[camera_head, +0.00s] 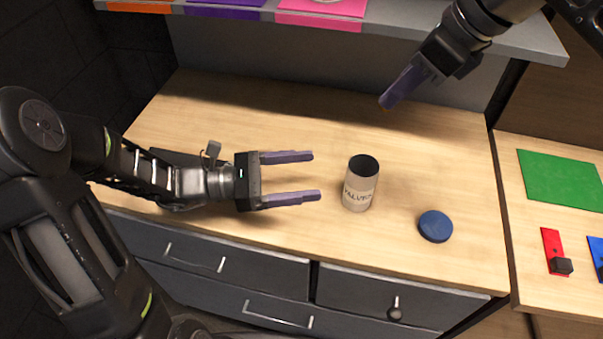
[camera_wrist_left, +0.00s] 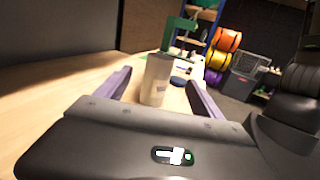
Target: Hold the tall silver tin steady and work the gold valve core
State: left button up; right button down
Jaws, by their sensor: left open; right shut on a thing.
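The tall silver tin (camera_head: 361,184) stands upright and open-topped on the wooden worktop, with dark lettering on its side. My left gripper (camera_head: 316,176) is open and level, to the left of the tin, its fingers pointing at it and a gap between. In the left wrist view the tin (camera_wrist_left: 157,80) shows ahead, between the two fingers. My right gripper (camera_head: 387,102) is above the worktop, behind and right of the tin, fingers closed together. What it grips is hidden by its fingers. I cannot make out the gold valve core in either view.
A round blue lid (camera_head: 435,226) lies right of the tin. A grey shelf (camera_head: 420,32) with coloured mats runs along the back. Drawers are below the front edge. A side table at right holds a green mat (camera_head: 560,178) and red and blue pieces.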

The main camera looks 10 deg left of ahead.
aim_at(349, 171)
pick_arm(q)
jog(key=x, duration=1.2)
jog(key=shift+c, duration=0.4)
jog(key=c, duration=1.5)
jog(key=shift+o, duration=0.2)
pick_arm(e)
jog(key=shift+w+f, duration=0.15)
jog(key=shift+f, duration=2.25)
jog(key=shift+f, duration=0.1)
jog(key=shift+a+f, duration=0.1)
jog(key=shift+f, duration=2.8)
